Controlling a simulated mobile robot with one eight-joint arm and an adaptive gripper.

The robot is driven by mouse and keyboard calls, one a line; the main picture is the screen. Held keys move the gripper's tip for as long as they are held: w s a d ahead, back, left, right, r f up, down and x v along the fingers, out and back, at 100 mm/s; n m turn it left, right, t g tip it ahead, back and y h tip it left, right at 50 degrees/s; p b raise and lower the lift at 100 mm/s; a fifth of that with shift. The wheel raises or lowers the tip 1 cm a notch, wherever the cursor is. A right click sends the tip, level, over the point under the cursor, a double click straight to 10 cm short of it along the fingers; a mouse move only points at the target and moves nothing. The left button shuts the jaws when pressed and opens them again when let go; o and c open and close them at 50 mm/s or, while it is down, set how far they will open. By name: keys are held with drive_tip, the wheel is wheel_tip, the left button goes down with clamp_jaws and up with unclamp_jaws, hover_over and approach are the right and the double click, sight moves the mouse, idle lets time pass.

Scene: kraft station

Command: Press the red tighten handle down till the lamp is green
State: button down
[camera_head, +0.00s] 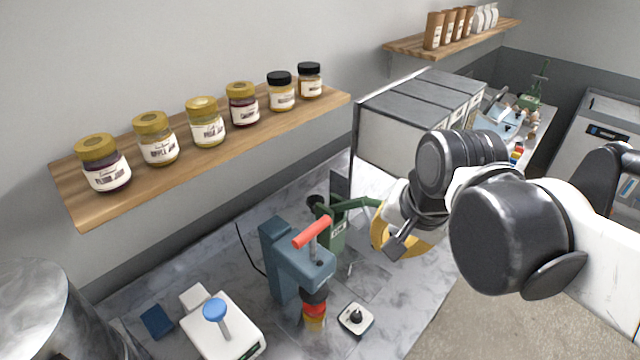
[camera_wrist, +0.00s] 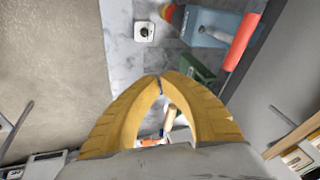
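The red tighten handle (camera_head: 312,232) sits on top of a blue-grey press (camera_head: 283,262) on the marble counter. It looks raised above the press body. In the wrist view the red handle (camera_wrist: 241,42) is at upper right, beside the blue press top (camera_wrist: 207,27). A jar with a red and yellow body (camera_head: 314,311) stands under the press head. My gripper (camera_wrist: 160,80) has yellow fingers whose tips meet, with nothing seen between them. In the head view it is right of the handle and apart from it. I cannot make out a lit lamp.
A green lever device (camera_head: 335,232) stands close behind the press. A small white box with a black knob (camera_head: 356,318) is at its front right. A wooden shelf (camera_head: 200,158) with several jars hangs above.

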sight(318, 230)
drive_tip(key=w+a+r+m+g+p, duration=0.2)
drive_tip(key=a+r+m+p, duration=0.1)
drive_tip(key=a+r+p, duration=0.7)
wheel_tip(318, 230, up, 4)
drive_tip(key=p, duration=0.2)
drive_tip(key=shift+w+a+f+p, duration=0.15)
drive_tip(key=shift+w+f+p, duration=0.1)
drive_tip(key=shift+p, duration=0.15)
drive_tip(key=x, duration=1.3)
drive_tip(key=shift+s+a+f+p, duration=0.15)
drive_tip(key=shift+f+p, duration=0.2)
drive_tip(key=shift+f, duration=0.15)
